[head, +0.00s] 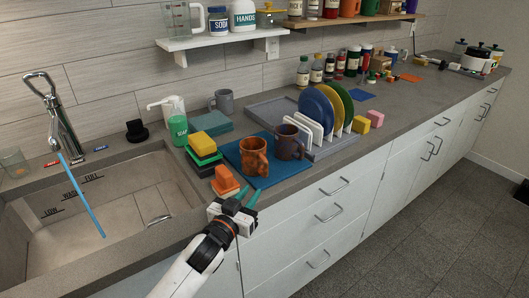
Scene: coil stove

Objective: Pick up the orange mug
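The orange mug (254,158) stands upright on a blue mat (268,178) to the right of the sink. It looks brownish orange with a mottled surface, and its handle faces left. A dark mug (290,142) stands just right of it on the same mat. My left gripper (251,192) is at the counter's front edge, in front of the orange mug and apart from it. Its two teal fingers look spread with nothing between them. My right gripper is not in view.
An orange block-like stack (224,180) and stacked sponges (203,148) lie left of the mug. A dish rack (320,122) with plates stands behind right. A soap bottle (179,131) and grey mug (222,101) stand farther back. The sink (105,205) is left.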

